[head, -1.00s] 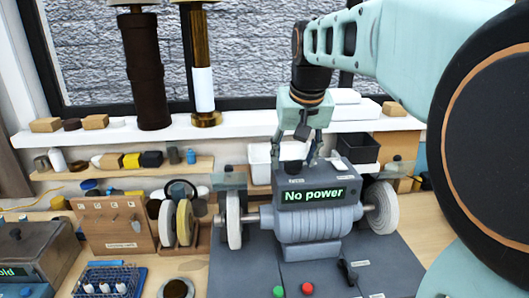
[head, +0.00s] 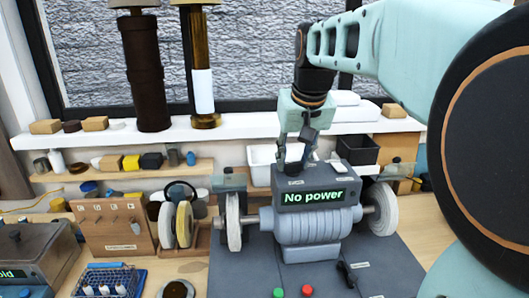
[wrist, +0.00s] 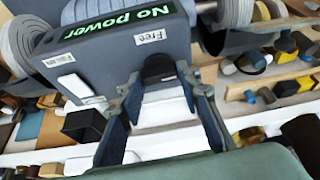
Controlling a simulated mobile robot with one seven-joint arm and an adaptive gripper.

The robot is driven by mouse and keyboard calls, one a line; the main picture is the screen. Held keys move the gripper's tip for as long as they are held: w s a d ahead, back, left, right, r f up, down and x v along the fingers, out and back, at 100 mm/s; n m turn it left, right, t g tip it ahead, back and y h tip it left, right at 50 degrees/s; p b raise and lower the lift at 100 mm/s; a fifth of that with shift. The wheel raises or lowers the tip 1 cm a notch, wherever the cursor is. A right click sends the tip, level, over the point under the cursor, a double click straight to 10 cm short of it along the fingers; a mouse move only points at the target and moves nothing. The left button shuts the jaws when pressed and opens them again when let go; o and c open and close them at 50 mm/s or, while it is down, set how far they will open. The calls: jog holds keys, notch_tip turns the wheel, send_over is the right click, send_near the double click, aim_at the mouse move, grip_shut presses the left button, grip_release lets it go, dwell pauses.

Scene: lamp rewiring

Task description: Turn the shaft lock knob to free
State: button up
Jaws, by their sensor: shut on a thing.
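The grinder (head: 312,224) stands on a grey bench plate, with a display box (head: 311,197) on top reading "No power". The knob's exact turn angle is hard to tell.
A second label (wrist: 58,61) and a white piece (wrist: 74,88) sit on the same face. Wheels flank the grinder, left (head: 234,222) and right (head: 381,209). A white bin (head: 268,165) and a black bin (head: 357,150) stand close behind, below the window shelf.

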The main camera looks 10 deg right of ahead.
jog(key=n+y, duration=0.1)
jog(key=n, duration=0.3)
jog(key=shift+d+n+g+y, duration=0.2)
jog(key=shift+n+g+y, duration=0.1)
jog(key=shift+n+y, duration=0.1)
jog(key=n+g+y+p, duration=0.1)
jog(key=n, duration=0.3)
jog(key=shift+w, duration=0.15)
jog(key=n+g+p, duration=0.1)
jog(key=n, duration=0.1)
jog(key=n+y+p, duration=0.1)
jog(key=n, duration=0.2)
jog(key=shift+w+d+n+g, duration=0.15)
jog(key=shift+n+g, duration=0.15)
jog(key=shift+g, duration=0.1)
jog(key=shift+n+g+p, duration=0.6)
jog(key=shift+n, duration=0.8)
jog(key=o, duration=1.2)
jog(key=shift+c, duration=0.2)
jog(key=v, duration=1.2)
jog(key=shift+d, duration=0.2)
